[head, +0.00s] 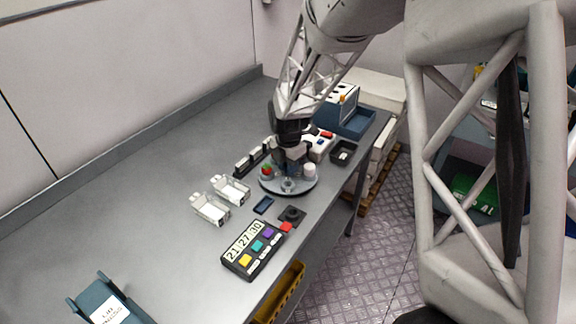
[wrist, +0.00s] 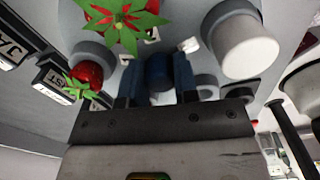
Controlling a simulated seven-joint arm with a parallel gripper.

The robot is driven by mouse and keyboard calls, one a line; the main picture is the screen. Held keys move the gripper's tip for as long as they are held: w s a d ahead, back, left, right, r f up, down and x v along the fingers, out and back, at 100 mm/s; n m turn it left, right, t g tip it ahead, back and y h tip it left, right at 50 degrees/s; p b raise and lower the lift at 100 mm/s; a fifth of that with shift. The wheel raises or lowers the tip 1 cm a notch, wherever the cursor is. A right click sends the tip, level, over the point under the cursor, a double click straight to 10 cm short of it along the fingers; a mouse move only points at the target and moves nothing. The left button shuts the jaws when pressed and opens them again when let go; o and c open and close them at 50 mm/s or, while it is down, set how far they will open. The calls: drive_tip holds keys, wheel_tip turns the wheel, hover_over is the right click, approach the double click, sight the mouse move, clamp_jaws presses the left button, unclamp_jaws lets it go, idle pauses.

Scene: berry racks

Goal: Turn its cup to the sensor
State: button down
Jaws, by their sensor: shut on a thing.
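A round grey turntable (head: 304,187) sits on the bench below my gripper (head: 289,168). In the wrist view my gripper (wrist: 158,82) has its blue fingers closed on a dark blue knob (wrist: 158,70) at the turntable's middle. A red berry with green leaves (wrist: 119,14) stands in a cup on the turntable; it also shows in the head view (head: 267,171). A second red berry (wrist: 88,72) shows lower left of it in the wrist view. A white cylinder (wrist: 245,48) stands in a cup on the right (head: 309,169). I cannot tell which part is the sensor.
A black panel with number tiles and coloured buttons (head: 252,250) lies in front. A black round knob on a plate (head: 292,214) and a red block (head: 286,227) are close by. Two clear trays (head: 210,208) lie left. A blue box (head: 344,112) stands behind.

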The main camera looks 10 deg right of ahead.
drive_tip(key=shift+n, duration=4.5)
drive_tip(key=c, duration=0.9)
unclamp_jaws()
drive_tip(key=shift+o, duration=0.2)
drive_tip(key=shift+r, duration=0.1)
drive_tip(key=shift+r, duration=3.8)
drive_tip(key=shift+c, duration=0.5)
